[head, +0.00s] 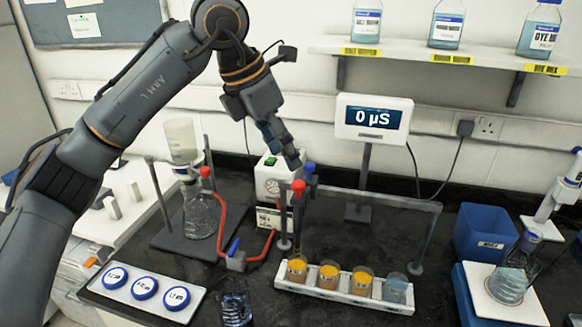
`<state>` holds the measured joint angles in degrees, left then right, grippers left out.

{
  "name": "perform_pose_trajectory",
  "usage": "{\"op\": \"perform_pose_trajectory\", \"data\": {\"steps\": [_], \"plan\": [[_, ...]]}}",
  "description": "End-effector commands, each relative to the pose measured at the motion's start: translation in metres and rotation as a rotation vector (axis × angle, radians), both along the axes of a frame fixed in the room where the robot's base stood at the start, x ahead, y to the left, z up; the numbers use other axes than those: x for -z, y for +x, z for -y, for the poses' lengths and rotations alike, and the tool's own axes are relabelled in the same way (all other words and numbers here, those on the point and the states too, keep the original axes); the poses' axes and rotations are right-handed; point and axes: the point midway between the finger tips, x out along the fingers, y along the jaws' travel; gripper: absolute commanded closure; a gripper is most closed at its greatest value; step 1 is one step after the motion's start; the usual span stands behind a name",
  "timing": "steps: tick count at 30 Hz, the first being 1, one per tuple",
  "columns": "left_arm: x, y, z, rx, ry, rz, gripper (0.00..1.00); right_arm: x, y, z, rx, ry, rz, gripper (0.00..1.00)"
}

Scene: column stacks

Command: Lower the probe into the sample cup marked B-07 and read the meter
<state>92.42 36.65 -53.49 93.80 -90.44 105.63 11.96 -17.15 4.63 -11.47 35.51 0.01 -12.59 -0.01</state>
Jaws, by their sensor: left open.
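The meter (371,117) stands at the back and its screen reads 0 µS. A white rack (340,292) holds three cups with orange contents and one pale bluish cup (396,287) at its right end. I cannot make out a B-07 mark on any cup. A red-topped rod, which looks like the probe (298,205), stands upright at the left end of a grey rail, above the leftmost orange cup (297,268).
A grey rail (375,200) spans over the rack. A white box (272,185), a red tube (222,212) and a flask stand (200,240) crowd the left. Blue-lidded jars (144,288) lie front left. A blue bin (483,235) and bottle (510,275) stand right.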

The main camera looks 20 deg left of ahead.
Motion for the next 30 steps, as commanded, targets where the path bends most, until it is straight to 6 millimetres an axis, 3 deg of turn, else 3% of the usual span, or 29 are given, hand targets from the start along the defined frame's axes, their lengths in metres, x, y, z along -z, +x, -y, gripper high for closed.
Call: {"op": "perform_pose_trajectory", "data": {"steps": [3, 9, 30], "plan": [[-0.023, -0.006, -0.006, -0.001, -0.001, 0.003, 0.51, 0.0, 0.0, 0.0, 0.0, 0.001, 0.0, 1.0], [-0.044, -0.013, -0.013, 0.0, -0.001, 0.001, 0.51, 0.0, 0.0, -0.001, 0.0, 0.001, 0.0, 1.0], [-0.048, -0.014, -0.014, 0.0, -0.001, 0.001, 0.51, 0.0, 0.004, -0.001, 0.001, 0.001, 0.005, 1.0]]}}
